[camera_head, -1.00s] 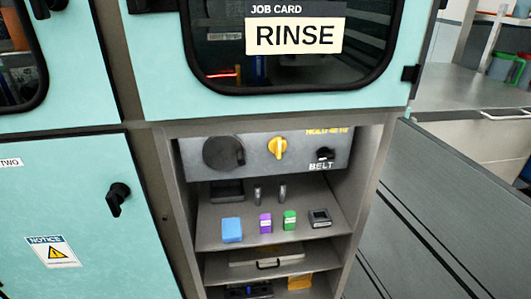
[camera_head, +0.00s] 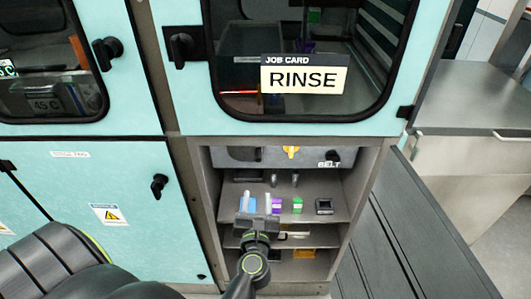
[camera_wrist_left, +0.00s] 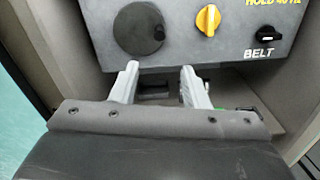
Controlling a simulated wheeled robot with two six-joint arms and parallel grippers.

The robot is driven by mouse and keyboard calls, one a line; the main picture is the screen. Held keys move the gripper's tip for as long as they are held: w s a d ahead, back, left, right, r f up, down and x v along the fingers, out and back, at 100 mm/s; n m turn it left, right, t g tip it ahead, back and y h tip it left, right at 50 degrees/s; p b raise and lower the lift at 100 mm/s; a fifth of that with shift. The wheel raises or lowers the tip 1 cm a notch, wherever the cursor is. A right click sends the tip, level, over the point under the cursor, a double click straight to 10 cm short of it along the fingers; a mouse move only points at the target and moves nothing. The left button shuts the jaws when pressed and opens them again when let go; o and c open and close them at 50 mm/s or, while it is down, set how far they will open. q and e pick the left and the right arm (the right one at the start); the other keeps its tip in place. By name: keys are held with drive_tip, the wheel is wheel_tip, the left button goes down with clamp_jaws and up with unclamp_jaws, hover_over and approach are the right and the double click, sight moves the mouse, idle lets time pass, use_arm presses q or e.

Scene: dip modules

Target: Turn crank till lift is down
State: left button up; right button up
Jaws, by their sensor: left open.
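The crank is a dark round disc (camera_wrist_left: 139,29) with a small black knob (camera_wrist_left: 159,32) at its right edge, on a grey panel in the left wrist view. My left gripper (camera_wrist_left: 158,72) is open and empty, its two pale fingers apart just below the panel and pointing up at it. In the head view the left gripper (camera_head: 255,203) is in front of the open bay's shelf, and the disc is mostly hidden under the bay's top edge. The lift is not clearly identifiable. My right gripper is not in view.
A yellow knob (camera_wrist_left: 208,20) and a black BELT switch (camera_wrist_left: 265,36) share the panel. A RINSE card (camera_head: 303,79) is on the window above. Bay side walls are close.

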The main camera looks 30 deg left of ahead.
sight(258, 158)
use_arm(q)
drive_tip(key=p+x, duration=0.2)
drive_tip(key=x, duration=1.5)
clamp_jaws()
drive_tip(key=shift+f+m, duration=0.1)
drive_tip(key=shift+m, duration=0.2)
